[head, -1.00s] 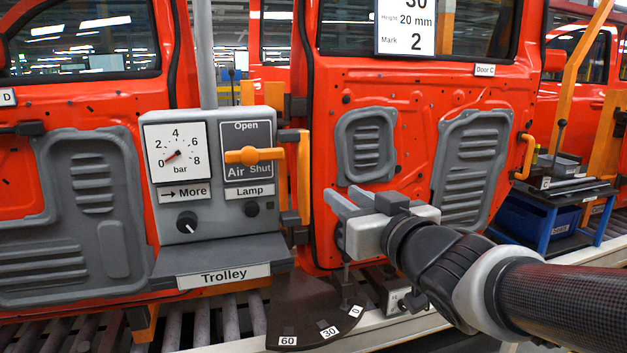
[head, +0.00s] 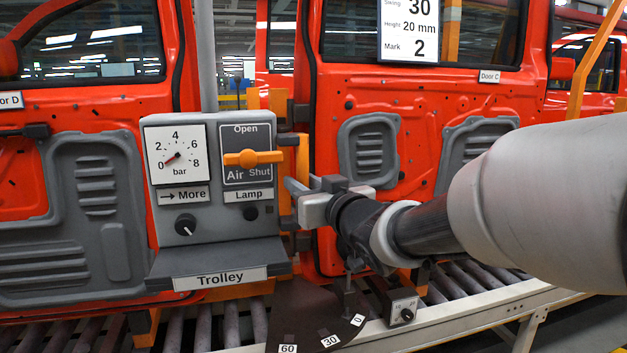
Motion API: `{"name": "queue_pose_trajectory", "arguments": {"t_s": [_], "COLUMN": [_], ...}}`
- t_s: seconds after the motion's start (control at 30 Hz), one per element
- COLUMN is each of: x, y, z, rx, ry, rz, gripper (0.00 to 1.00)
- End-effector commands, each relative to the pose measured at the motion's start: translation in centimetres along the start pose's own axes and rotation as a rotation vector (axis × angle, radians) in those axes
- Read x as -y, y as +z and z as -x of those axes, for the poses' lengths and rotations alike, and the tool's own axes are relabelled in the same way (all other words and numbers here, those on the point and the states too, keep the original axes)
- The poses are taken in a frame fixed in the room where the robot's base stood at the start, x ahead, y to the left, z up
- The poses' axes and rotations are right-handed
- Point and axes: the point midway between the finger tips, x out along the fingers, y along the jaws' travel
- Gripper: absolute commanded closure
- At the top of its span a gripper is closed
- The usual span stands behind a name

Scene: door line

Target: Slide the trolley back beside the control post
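The grey control post (head: 221,218) stands left of centre, with a dial, a horizontal orange air lever (head: 253,158) and knobs. A shelf (head: 172,262) labelled "Trolley" (head: 220,279) juts from its foot. The trolley itself is not visible now; my arm covers much of the right side. My gripper (head: 300,186) is just right of the post, its fingers pointing left in front of the orange upright. The fingers look apart, with nothing seen between them.
Red car doors (head: 390,100) hang behind the post. A dark plate (head: 315,310) marked 60, 30 and 0 lies low in front. A small grey box with a knob (head: 405,311) sits on the conveyor rail (head: 470,309). Rollers run below.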

Motion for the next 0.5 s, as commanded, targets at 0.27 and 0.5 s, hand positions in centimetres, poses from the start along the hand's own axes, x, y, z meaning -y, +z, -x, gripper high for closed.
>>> {"name": "queue_pose_trajectory", "arguments": {"t_s": [0.27, 0.5], "x": [0.1, 0.0], "y": [0.0, 0.0], "z": [-3.6, -4.2], "rx": [0.001, 0.000], "ry": [-0.001, 0.000], "rz": [-0.001, 0.000], "gripper": [0.73, 0.73]}}
